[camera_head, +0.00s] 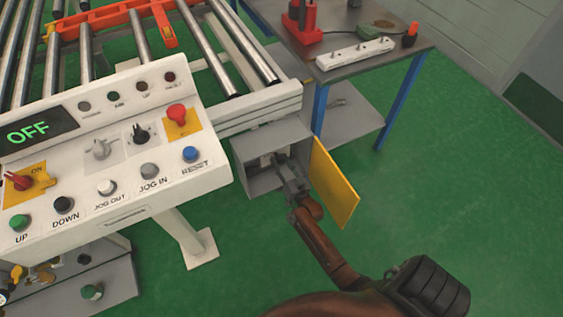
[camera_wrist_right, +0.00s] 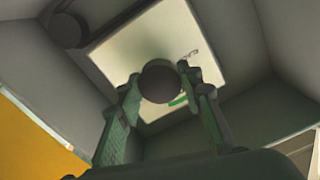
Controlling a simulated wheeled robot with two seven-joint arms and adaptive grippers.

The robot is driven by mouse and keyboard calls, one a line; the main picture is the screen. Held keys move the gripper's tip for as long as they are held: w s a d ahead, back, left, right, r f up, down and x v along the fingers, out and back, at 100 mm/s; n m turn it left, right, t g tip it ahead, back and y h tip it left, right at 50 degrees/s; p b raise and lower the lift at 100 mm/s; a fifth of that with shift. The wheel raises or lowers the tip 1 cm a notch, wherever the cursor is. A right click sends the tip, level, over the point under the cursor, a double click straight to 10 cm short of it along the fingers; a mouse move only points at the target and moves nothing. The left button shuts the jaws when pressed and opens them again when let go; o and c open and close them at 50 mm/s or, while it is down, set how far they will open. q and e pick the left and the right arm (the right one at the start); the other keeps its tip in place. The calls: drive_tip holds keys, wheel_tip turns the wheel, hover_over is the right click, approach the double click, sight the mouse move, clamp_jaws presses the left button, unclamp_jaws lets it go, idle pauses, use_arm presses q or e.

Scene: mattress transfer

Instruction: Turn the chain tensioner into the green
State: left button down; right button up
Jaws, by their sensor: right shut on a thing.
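A grey box (camera_head: 272,134) below the conveyor's end stands open, its yellow door (camera_head: 334,185) swung out to the right. My right gripper (camera_head: 281,162) reaches inside it. In the right wrist view, its fingers (camera_wrist_right: 158,84) are shut on a dark round knob (camera_wrist_right: 160,82), the chain tensioner, one finger on each side. Behind the knob is a pale panel (camera_wrist_right: 118,56). A green mark (camera_wrist_right: 178,101) shows on it at the knob's lower right. The knob hides part of the panel, and I cannot tell where it points. My left gripper is not in view.
The white control console (camera_head: 120,222), its display reading OFF, stands left of the box. A table (camera_head: 405,50) with a power strip (camera_head: 355,54) stands behind it. The box walls (camera_wrist_right: 235,50) closely surround my right gripper. Green floor is free to the right.

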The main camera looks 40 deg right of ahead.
drive_tip(key=m+p, duration=0.1)
drive_tip(key=m, duration=0.1)
drive_tip(key=shift+r+m, duration=0.1)
drive_tip(key=shift+m, duration=1.1)
drive_tip(key=shift+m+p, duration=0.35)
drive_tip(key=shift+m, duration=0.85)
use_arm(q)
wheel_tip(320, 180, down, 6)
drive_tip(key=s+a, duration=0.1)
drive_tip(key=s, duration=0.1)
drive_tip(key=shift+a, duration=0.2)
use_arm(e)
drive_tip(key=shift+m, duration=0.9)
drive_tip(key=o, duration=1.2)
drive_tip(key=shift+c, duration=0.2)
